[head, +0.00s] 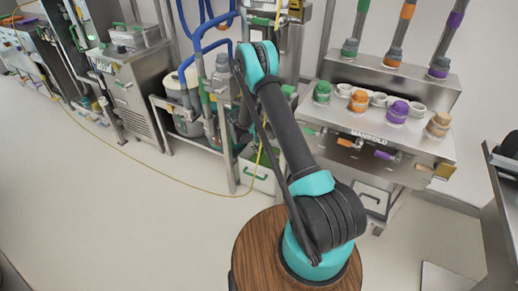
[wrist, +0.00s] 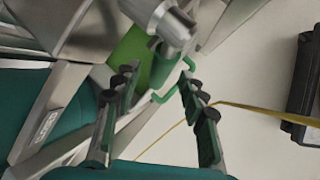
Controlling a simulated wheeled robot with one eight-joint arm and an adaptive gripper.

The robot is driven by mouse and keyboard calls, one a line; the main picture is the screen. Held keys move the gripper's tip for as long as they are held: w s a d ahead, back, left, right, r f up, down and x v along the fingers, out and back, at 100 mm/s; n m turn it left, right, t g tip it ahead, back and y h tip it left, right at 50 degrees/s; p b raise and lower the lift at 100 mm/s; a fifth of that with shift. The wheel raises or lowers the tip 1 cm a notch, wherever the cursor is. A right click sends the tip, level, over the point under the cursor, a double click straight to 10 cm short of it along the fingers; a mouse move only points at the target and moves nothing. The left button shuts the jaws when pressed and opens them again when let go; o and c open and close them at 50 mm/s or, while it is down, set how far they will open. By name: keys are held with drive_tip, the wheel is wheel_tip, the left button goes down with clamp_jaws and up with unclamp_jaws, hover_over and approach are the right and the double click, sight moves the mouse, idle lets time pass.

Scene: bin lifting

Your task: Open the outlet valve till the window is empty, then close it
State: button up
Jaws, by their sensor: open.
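In the wrist view my gripper (wrist: 157,82) is open, with its two dark-padded fingers apart and pointing up the picture. A bent green handle (wrist: 184,64) shows between and just beyond the fingertips, below a grey metal pipe fitting (wrist: 168,28). It looks like the outlet valve's lever; I cannot tell if the fingers touch it. A green surface (wrist: 132,58) lies behind the left finger; I cannot tell if it is the window. In the head view my arm reaches toward the equipment at the back, and the gripper cannot be made out clearly behind it.
A steel manifold bench (head: 400,137) with coloured caps stands right of my arm. A cart with blue hoses (head: 187,50) stands to the left. A yellow cable (head: 180,180) crosses the floor. A dark case (wrist: 305,85) is at right in the wrist view. Open floor lies front left.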

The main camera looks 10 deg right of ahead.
drive_tip(key=shift+x, duration=1.7)
clamp_jaws()
